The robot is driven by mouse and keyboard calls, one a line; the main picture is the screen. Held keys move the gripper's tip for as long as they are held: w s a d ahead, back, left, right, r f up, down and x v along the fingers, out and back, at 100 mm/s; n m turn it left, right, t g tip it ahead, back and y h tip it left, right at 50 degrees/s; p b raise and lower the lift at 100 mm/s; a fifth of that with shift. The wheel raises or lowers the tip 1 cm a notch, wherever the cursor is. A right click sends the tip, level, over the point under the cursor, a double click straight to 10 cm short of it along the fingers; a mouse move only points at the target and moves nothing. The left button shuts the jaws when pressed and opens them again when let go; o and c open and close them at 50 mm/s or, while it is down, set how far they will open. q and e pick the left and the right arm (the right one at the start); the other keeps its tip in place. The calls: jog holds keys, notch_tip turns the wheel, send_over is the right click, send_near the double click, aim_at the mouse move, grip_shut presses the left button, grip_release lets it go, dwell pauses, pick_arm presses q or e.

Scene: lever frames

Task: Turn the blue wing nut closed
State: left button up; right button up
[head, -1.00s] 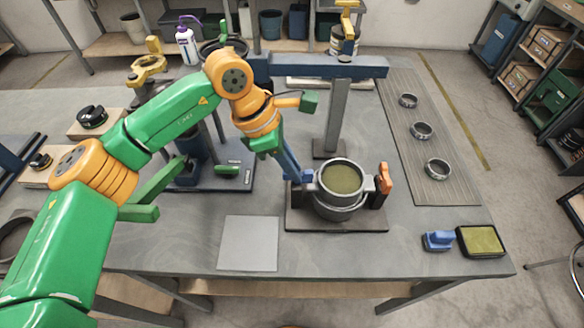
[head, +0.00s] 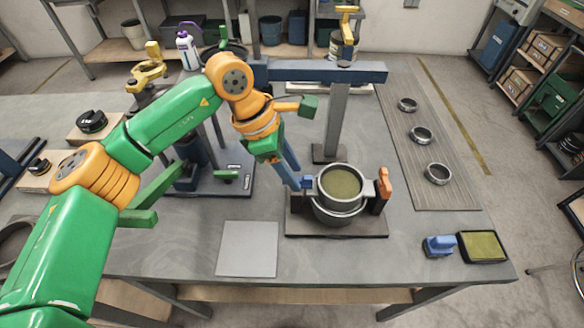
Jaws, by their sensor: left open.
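A round grey pot (head: 339,214) with a ring around an olive-coloured disc (head: 340,182) stands on a dark base plate (head: 367,223). The blue wing nut (head: 307,181) is small at the left side of the ring. An orange clamp piece (head: 385,184) stands at the ring's right side. My left gripper (head: 298,183) reaches down from the upper left, its blue-grey fingers ending right at the blue wing nut. It is open; the fingers overlap the nut in this view, and I cannot tell whether they touch it. My right gripper is not in view.
A blue-handled block (head: 439,245) and a yellow-green pad (head: 482,246) lie at the front right. Several dark rings (head: 421,134) lie on a grey mat (head: 452,191). A grey post (head: 335,120) with a blue crossbeam (head: 330,71) rises behind the pot. A flat grey sheet (head: 247,249) lies in front.

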pick_arm(q)
jog(key=b+v, duration=0.1)
jog(key=v, duration=0.6)
jog(key=shift+r, duration=0.15)
